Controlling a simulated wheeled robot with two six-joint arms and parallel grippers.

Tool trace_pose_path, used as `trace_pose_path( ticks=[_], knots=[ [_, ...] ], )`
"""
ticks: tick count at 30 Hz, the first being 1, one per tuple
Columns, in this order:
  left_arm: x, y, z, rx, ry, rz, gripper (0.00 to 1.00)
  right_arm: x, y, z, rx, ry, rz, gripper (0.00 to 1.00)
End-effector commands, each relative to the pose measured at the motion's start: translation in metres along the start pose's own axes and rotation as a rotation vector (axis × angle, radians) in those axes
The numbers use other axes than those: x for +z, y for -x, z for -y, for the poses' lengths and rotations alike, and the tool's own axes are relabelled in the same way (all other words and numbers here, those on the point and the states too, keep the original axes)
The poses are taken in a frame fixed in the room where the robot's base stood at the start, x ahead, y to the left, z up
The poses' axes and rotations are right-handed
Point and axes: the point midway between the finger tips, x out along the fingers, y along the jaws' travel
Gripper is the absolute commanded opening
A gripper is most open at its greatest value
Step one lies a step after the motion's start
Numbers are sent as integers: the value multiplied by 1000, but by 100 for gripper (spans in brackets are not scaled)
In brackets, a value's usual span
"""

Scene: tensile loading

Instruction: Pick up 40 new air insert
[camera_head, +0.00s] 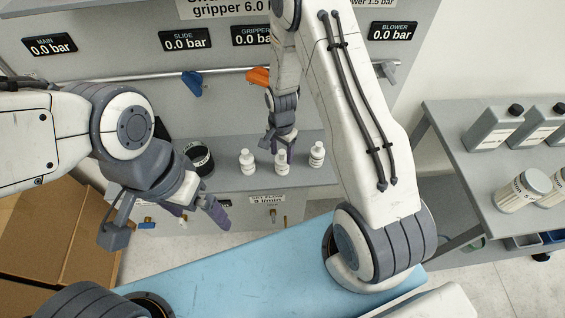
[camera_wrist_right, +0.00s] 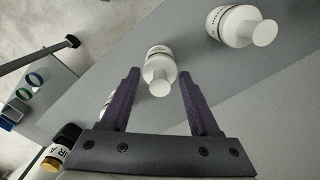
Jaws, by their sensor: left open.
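Three small white bottles stand in a row on the grey bench ledge: left (camera_head: 247,163), middle (camera_head: 281,163) and right (camera_head: 317,156). I cannot tell which object is the 40 new air insert. My right gripper (camera_head: 282,147) points down at the middle bottle. In the right wrist view its two purple fingers (camera_wrist_right: 160,85) are spread apart, with a white bottle (camera_wrist_right: 159,66) between and beyond them; no contact shows. Another white bottle (camera_wrist_right: 238,27) is at upper right, and one is partly hidden behind the left finger. My left gripper (camera_head: 202,213) is open and empty, in front of the ledge.
A black round container (camera_head: 199,157) stands on the ledge left of the bottles. A blue surface (camera_head: 250,265) lies in front. A cardboard box (camera_head: 60,235) is at left. A grey shelf (camera_head: 455,165) with jars and canisters is at right.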

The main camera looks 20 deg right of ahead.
Motion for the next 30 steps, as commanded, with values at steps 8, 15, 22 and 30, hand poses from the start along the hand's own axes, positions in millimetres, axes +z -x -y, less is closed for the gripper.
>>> trace_pose_path(
  ticks=[8,15,22,30],
  knots=[
    [0,0,0,0,0,0,100,0,0,0,0,0,0,0],
    [0,0,0,0,0,0,100,0,0,0,0,0,0,0],
    [0,0,0,0,0,0,100,0,0,0,0,0,0,0],
    [0,0,0,0,0,0,100,0,0,0,0,0,0,0]
  ],
)
